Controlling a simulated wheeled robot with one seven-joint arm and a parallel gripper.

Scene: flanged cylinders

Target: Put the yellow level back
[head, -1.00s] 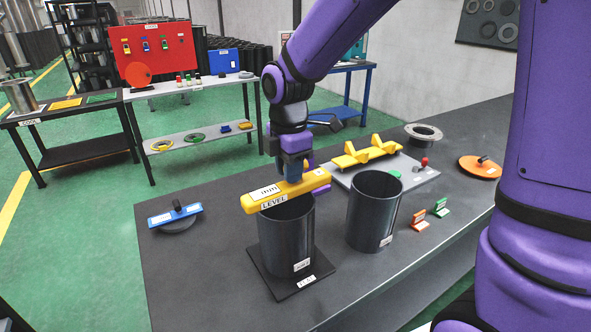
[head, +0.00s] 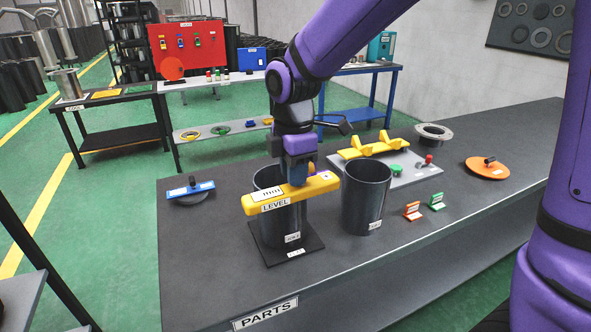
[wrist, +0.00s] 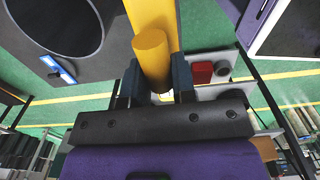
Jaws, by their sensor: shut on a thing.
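The yellow level (head: 276,199), a bar with a "LEVEL" label, is held by my gripper (head: 297,181). In the head view it shows in front of and across the upper part of the left dark cylinder (head: 280,226); I cannot tell whether it touches the cylinder. In the wrist view my gripper (wrist: 153,88) is shut on a yellow round grip (wrist: 151,55) of the level, and the yellow bar (wrist: 150,12) runs behind it. A yellow cradle (head: 376,146) with upright supports sits empty on a grey board (head: 405,178) at the back of the table.
A second dark cylinder (head: 366,200) stands right of the first, which is on a black plate (head: 310,243). A blue-handled disc (head: 191,190) lies left. Small orange (head: 412,211) and green (head: 436,202) signs, an orange disc (head: 487,168) and a grey flange (head: 433,134) lie right.

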